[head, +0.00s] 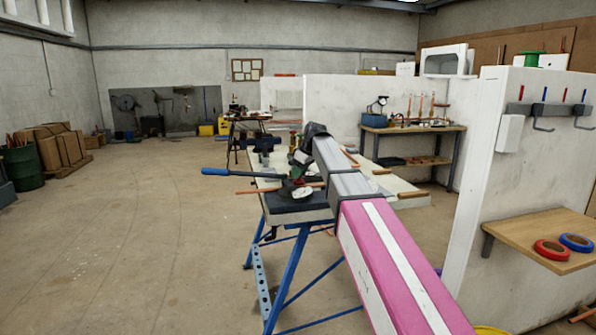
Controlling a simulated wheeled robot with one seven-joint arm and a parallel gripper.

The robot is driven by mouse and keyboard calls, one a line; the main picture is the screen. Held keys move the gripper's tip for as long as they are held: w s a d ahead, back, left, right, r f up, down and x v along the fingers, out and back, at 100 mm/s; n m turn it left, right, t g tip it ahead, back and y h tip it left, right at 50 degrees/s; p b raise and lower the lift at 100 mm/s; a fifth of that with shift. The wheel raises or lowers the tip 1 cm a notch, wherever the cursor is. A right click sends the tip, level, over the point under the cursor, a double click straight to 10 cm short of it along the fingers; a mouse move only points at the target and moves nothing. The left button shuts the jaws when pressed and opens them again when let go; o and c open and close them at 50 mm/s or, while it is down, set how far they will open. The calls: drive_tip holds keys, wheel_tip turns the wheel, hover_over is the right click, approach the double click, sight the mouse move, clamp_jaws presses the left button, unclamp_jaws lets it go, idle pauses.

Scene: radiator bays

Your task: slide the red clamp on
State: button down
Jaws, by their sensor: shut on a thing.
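My gripper (297,168) is at the end of my pink and grey arm, low over a small workbench (300,212) with blue legs. It appears shut on a small red part (286,188), which I take for the red clamp; dark parts crowd around it and its shape is unclear. A thin copper-coloured pipe (256,191) runs level beside it, sticking out to the left. I cannot tell whether the clamp is around the pipe or beside it. My wrist hides part of this area.
A blue-handled bar (228,172) juts left above the pipe. A round white disc (302,194) sits near the jaws. A white partition (500,160) stands right, with a wooden shelf (545,235) holding a red roll (551,250) and a blue roll (577,243).

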drive_tip(key=shift+s+d, duration=0.1)
drive_tip(key=shift+s, duration=0.2)
drive_tip(key=c, duration=0.8)
unclamp_jaws()
drive_tip(key=v, duration=1)
drive_tip(key=shift+d+r, duration=0.1)
drive_tip(key=shift+r, duration=0.3)
drive_tip(key=shift+s, duration=0.1)
